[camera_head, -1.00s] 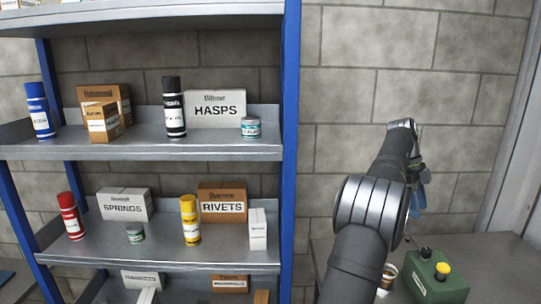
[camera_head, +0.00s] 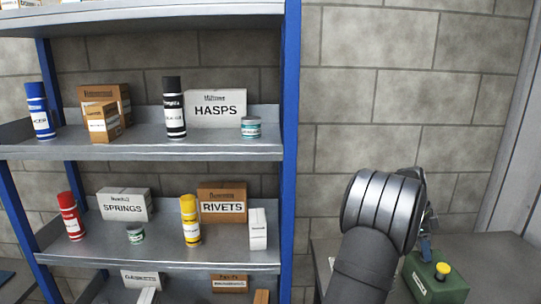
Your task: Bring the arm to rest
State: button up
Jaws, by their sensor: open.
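My arm rises from the bottom of the head view, right of the shelf, and is folded lower over the bench. My gripper (camera_head: 429,224) shows only in part behind the thick ringed joint of my arm, above the green box. Its jaws are open; most of it is hidden, and I see nothing held in it.
A green box with a yellow button (camera_head: 434,279) stands on the grey bench (camera_head: 487,258), close below my gripper. The blue-posted shelf (camera_head: 291,150) at left holds spray cans, cartons and small tins. The block wall above my arm is clear.

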jog(key=n+t, duration=0.1)
jog(key=n, duration=0.1)
jog(key=n+t, duration=0.1)
jog(key=n, duration=0.2)
jog(key=shift+s, duration=0.2)
jog(key=shift+v, duration=2.75)
jog(key=s+a+r+n+t+y, duration=0.15)
jog(key=s+r+n+t, duration=0.35)
jog(key=r+n, duration=0.65)
jog(key=shift+g, duration=0.5)
jog(key=x, duration=0.6)
jog(key=s+x, duration=0.1)
jog(key=x, duration=1)
jog(key=shift+s+f, duration=0.1)
jog(key=shift+f, duration=0.5)
jog(key=shift+a, duration=0.1)
grip_shut()
